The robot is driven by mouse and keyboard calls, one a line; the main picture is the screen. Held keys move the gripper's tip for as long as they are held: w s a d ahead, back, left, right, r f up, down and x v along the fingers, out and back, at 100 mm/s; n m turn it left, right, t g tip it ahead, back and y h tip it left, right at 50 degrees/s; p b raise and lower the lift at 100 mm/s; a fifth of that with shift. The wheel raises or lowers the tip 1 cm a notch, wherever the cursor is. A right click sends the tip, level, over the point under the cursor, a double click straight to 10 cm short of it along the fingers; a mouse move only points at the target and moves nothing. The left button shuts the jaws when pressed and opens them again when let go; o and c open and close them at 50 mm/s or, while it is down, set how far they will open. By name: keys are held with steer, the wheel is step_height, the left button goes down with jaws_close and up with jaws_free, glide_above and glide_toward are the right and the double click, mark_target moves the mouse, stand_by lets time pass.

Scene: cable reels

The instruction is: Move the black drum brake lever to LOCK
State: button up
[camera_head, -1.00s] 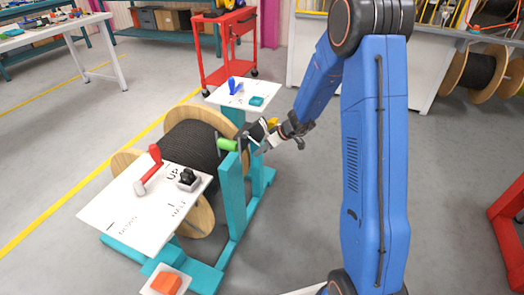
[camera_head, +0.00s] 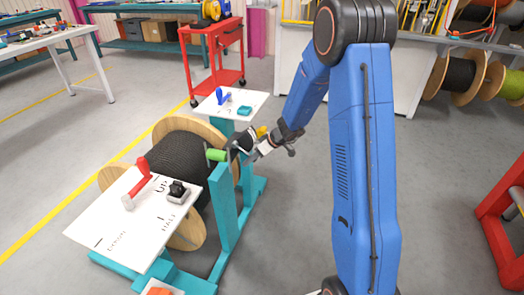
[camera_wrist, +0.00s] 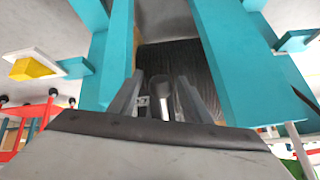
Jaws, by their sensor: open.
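The black cable drum (camera_head: 178,160) lies in a teal stand (camera_head: 224,205). A white panel (camera_head: 95,222) in front of it carries a red lever (camera_head: 143,168), tilted up, and a black knob-like part (camera_head: 178,190). Its lettering is too small to read surely. My gripper (camera_head: 250,145) is beyond that upright, close to the drum's right side. In the wrist view my gripper (camera_wrist: 163,98) is open, with a grey round bar (camera_wrist: 162,100) between or just beyond its fingers; contact cannot be told.
A smaller white panel (camera_head: 215,105) with a blue lever (camera_head: 223,97) stands behind the drum. A red cart (camera_head: 213,60) is farther back. A yellow part (camera_head: 262,131) is by my gripper. Teal uprights close in on it.

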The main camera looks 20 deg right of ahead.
steer(key=v, duration=1.6)
steer(key=shift+s+r, duration=0.2)
steer(key=shift+r, duration=0.15)
